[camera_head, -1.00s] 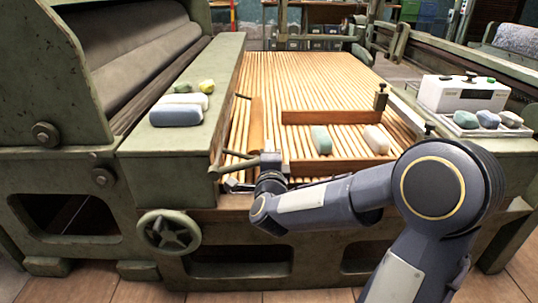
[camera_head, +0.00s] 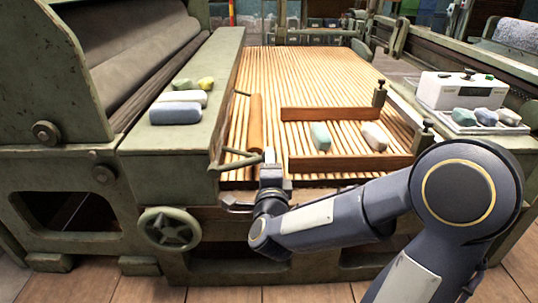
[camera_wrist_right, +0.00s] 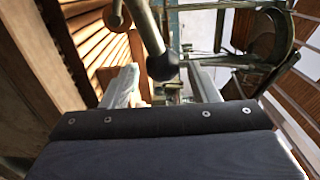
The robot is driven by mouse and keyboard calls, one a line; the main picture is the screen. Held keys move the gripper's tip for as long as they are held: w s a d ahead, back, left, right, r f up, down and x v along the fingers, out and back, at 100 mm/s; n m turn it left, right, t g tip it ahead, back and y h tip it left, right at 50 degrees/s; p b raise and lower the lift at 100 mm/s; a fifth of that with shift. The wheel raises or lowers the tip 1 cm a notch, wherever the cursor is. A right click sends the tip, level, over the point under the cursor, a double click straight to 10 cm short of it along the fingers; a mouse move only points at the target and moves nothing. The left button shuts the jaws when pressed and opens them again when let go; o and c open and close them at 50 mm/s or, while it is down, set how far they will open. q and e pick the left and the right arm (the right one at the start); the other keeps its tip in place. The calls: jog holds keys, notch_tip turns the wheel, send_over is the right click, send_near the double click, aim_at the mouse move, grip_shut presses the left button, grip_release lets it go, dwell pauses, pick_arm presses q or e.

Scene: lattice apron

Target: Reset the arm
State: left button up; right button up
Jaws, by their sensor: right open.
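My right arm comes in from the right in the head view, and its gripper (camera_head: 252,180) is at the front edge of the slatted apron, near the end of a green lever (camera_head: 237,160). In the right wrist view the two fingers (camera_wrist_right: 163,85) stand apart with nothing held between them. The lever's rod and dark rounded end (camera_wrist_right: 162,66) show in front of the fingers there; whether they touch is unclear. My left gripper is in neither view.
The wooden lattice apron (camera_head: 310,75) holds a teal block (camera_head: 320,136) and a pale block (camera_head: 374,136) between two wooden bars. Several blocks lie on the green ledge (camera_head: 190,140) at left. A white box (camera_head: 455,90) and a tray of blocks stand at right. A handwheel (camera_head: 168,229) juts out in front.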

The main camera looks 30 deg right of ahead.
jog(key=shift+v, duration=1.05)
jog(key=s+a+n+g+y+p, duration=0.2)
jog(key=s+a+n+y, duration=0.3)
jog(key=a+n+y, duration=0.55)
jog(key=s+f+n+g+y, duration=0.1)
jog(key=s+f+n+g, duration=0.25)
jog(key=s+n, duration=0.35)
jog(key=s+f+n+g+y, duration=0.2)
jog(key=s+n+g, duration=0.25)
jog(key=s, duration=0.45)
notch_tip(320, 180, up, 38)
jog(key=p, duration=3.9)
jog(key=shift+s+a+n, duration=0.2)
jog(key=shift+a+n, duration=0.05)
jog(key=shift+n, duration=0.15)
